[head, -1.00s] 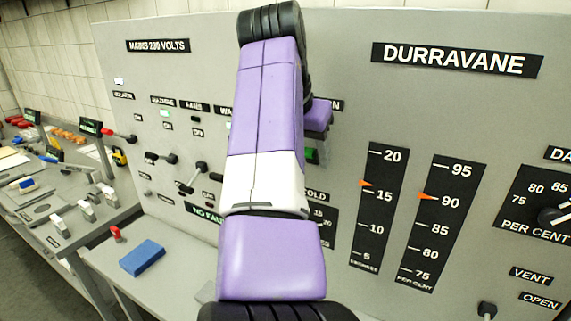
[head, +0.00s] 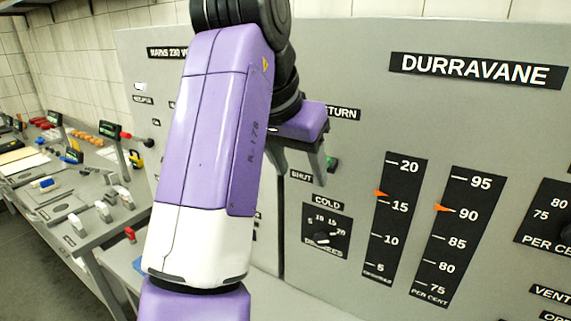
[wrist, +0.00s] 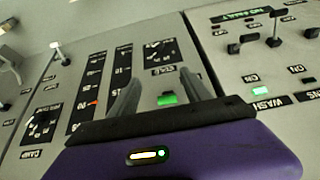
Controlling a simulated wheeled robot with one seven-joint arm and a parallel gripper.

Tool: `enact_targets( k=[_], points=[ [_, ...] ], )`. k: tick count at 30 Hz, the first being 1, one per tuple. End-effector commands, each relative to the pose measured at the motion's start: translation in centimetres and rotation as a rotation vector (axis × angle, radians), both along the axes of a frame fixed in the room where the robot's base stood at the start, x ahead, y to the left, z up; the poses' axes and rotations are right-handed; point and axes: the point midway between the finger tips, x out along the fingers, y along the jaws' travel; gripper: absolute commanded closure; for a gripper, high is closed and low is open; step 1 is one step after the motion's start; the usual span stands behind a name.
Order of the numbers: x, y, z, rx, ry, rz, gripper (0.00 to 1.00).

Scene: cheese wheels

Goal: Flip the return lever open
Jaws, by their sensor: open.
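The RETURN label (head: 343,113) is on the grey panel (head: 350,60), partly covered by my gripper. A SHUT label (head: 302,176) sits below it. A green piece (head: 330,163) shows just right of my gripper (head: 304,176); I cannot tell whether it is the lever's handle or a lamp. In the wrist view, turned upside down, a green piece (wrist: 167,100) lies between the fingers of my gripper (wrist: 160,76). The fingers are apart and nothing shows held. The lever itself cannot be made out clearly. I cannot tell whether the fingers touch the panel.
A COLD dial (head: 325,235) is below the SHUT label. Two tall gauges (head: 394,215) with orange pointers are to the right. A bench (head: 70,200) with small levers stands at left. My arm hides much of the panel's left part.

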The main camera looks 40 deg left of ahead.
Motion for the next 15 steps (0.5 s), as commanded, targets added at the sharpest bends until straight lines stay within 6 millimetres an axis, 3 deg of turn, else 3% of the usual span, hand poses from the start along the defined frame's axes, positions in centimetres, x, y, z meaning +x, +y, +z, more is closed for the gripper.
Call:
enact_targets(
  k=[1,6,15],
  points=[
    [-1.1,0.1,0.0,0.003,-0.001,0.005,0.44],
    [-3.0,-0.5,0.0,0.004,-0.002,0.003,0.44],
    [-4.0,-0.9,-0.1,0.000,-0.001,0.000,0.44]
  ],
)
